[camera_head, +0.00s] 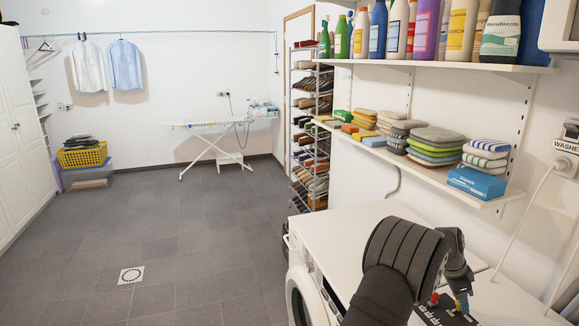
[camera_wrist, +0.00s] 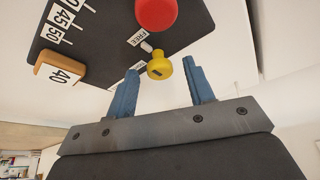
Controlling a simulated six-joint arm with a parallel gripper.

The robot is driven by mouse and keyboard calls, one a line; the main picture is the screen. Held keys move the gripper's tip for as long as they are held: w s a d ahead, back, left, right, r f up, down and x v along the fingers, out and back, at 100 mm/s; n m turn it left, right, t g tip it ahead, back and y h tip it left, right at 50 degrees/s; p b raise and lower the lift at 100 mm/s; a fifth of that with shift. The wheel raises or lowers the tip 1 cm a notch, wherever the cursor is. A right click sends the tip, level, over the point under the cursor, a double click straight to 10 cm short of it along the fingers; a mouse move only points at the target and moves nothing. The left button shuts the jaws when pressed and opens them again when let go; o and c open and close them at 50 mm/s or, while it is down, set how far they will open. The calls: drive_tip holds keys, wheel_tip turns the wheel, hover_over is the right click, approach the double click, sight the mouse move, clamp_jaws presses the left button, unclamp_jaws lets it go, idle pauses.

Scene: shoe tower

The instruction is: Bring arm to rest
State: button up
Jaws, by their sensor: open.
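My gripper (camera_wrist: 160,78) is open, its two blue fingers spread apart. In the wrist view a yellow knob (camera_wrist: 159,68) shows between and beyond the fingertips; I cannot tell whether a finger touches it. In the head view my gripper (camera_head: 463,303) points down over a black panel (camera_head: 433,317) on the white machine's top at the lower right. A red knob (camera_wrist: 156,11) stands on the panel, beside a white "FREE" label. An orange-brown block marked 40 (camera_wrist: 60,72) sits by the panel's number scale. The arm hides part of the machine's top.
A wall shelf (camera_head: 440,180) with folded cloths and a blue box is above the machine. A higher shelf (camera_head: 430,65) holds several bottles. A shoe rack (camera_head: 312,125) stands behind. A yellow basket (camera_head: 82,156) is at the left. The tiled floor (camera_head: 180,230) is mostly clear.

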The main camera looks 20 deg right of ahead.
drive_tip(key=n+t, duration=0.1)
drive_tip(key=n, duration=0.2)
drive_tip(key=shift+s, duration=0.15)
drive_tip(key=shift+s+n+t, duration=0.15)
drive_tip(key=shift+n+t, duration=0.75)
drive_tip(key=shift+n, duration=1.1)
drive_tip(key=o, duration=1.1)
drive_tip(key=shift+o, duration=0.2)
drive_tip(key=w+a+r+m+y, duration=0.1)
drive_tip(key=w+a+r+y, duration=0.15)
drive_tip(key=r, duration=0.65)
drive_tip(key=w+a+r+m+y, duration=0.1)
drive_tip(key=w+a+r+y, duration=0.15)
drive_tip(key=r, duration=0.65)
drive_tip(key=shift+g+h, duration=0.3)
drive_tip(key=shift+h, duration=0.2)
drive_tip(key=f, duration=1)
drive_tip(key=shift+s+a, duration=0.15)
drive_tip(key=shift+s, duration=0.1)
